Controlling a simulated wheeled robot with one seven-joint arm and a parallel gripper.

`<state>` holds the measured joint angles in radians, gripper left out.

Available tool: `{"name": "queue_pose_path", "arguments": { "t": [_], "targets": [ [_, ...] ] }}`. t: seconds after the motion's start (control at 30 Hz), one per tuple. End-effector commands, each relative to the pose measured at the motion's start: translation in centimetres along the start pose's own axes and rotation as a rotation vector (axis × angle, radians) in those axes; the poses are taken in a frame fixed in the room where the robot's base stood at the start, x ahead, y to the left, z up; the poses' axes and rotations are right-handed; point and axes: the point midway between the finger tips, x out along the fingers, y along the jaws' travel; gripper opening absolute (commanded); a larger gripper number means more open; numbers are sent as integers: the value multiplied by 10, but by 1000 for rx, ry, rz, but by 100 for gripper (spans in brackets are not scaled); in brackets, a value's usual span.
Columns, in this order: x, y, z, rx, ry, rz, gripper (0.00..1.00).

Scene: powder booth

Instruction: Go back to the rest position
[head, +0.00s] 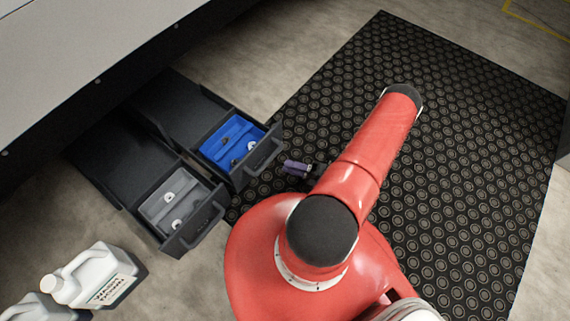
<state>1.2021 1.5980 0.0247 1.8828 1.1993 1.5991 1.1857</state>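My red arm reaches from the bottom centre up to the right over the black mat. A small purple-tipped dark piece shows at the left edge of the arm, just right of the blue-lined drawer. It looks like the end of my gripper (297,168), mostly hidden behind the arm. I cannot tell whether it is open or shut, or whether it holds anything.
Two dark drawers stand pulled out, one with a blue tray (216,153), one with a grey tray (157,209); both hold small parts. White jugs (97,275) stand at lower left. A black studded mat (460,180) covers the right floor, otherwise clear.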

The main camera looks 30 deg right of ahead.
Motion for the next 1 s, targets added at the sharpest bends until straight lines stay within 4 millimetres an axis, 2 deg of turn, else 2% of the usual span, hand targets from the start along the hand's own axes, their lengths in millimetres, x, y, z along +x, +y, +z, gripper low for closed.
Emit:
{"name": "queue_pose_path", "arguments": {
  "t": [0.57, 0.67, 0.77, 1.0],
  "targets": [
    [2, 5, 2, -17, 19, -5, 36],
    [9, 23, 9, -85, 95, -21, 36],
    [23, 54, 18, -212, 237, -46, 36],
    [66, 144, 23, -619, 679, -70, 36]
  ]
}}
